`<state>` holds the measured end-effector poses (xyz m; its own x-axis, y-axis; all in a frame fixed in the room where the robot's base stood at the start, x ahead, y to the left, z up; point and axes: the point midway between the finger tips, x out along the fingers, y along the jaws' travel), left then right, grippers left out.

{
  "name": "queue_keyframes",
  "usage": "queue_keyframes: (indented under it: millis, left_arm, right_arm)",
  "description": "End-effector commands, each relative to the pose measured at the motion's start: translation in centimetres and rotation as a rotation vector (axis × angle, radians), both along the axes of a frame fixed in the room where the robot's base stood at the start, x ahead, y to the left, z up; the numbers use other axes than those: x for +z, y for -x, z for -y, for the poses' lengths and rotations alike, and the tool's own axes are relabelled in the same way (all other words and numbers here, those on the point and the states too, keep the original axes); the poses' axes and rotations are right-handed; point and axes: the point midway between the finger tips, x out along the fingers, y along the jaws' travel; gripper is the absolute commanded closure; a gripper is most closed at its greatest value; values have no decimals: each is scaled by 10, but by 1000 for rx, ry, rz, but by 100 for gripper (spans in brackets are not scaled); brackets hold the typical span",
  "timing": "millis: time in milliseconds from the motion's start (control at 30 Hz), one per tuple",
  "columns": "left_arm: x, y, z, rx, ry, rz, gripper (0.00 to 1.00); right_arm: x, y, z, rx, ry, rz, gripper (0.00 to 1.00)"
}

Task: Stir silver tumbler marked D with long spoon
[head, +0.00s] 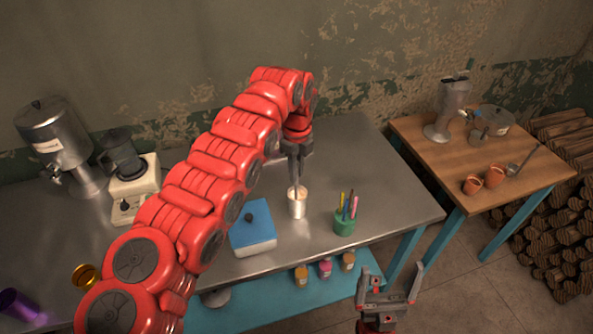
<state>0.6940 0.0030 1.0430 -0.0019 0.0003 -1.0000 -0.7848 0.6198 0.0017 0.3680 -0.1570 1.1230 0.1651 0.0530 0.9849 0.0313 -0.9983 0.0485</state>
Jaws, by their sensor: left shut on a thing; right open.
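The silver tumbler (297,208) stands upright on the metal table, with pale contents at its mouth. A letter on it is too small to read. My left gripper (295,178) points down directly above the tumbler and is shut on a thin item, apparently the long spoon. The spoon is mostly hidden by the fingers and the tumbler, so I cannot tell how deep it reaches. My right gripper (390,285) is open and empty in front of the table's front edge, at lower right.
A blue-lidded box (253,226) stands left of the tumbler, and a green cup of pens (345,222) stands right of it. A blender (125,170) and a metal dispenser (58,140) are at the left. A wooden table (450,160) with orange cups is at the right.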

Motion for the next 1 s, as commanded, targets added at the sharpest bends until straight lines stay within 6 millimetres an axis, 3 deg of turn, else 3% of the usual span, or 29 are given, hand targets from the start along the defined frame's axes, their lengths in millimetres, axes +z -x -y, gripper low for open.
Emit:
queue_keyframes:
  millis: [133, 467, 700, 1000]
  left_arm:
    - [0, 2, 3, 1, 0, 0, 100]
    - [-1, -8, -10, 2, 0, 2, 100]
    - [-2, -2, 3, 0, 1, 4, 100]
    - [4, -7, 16, 0, 3, 3, 100]
  right_arm:
    - [-4, 0, 0, 0, 0, 0, 2]
    - [-2, 0, 0, 0, 0, 0, 2]
    - [-12, 0, 0, 0, 0, 0, 2]
    - [14, 0, 0, 0, 0, 0, 2]
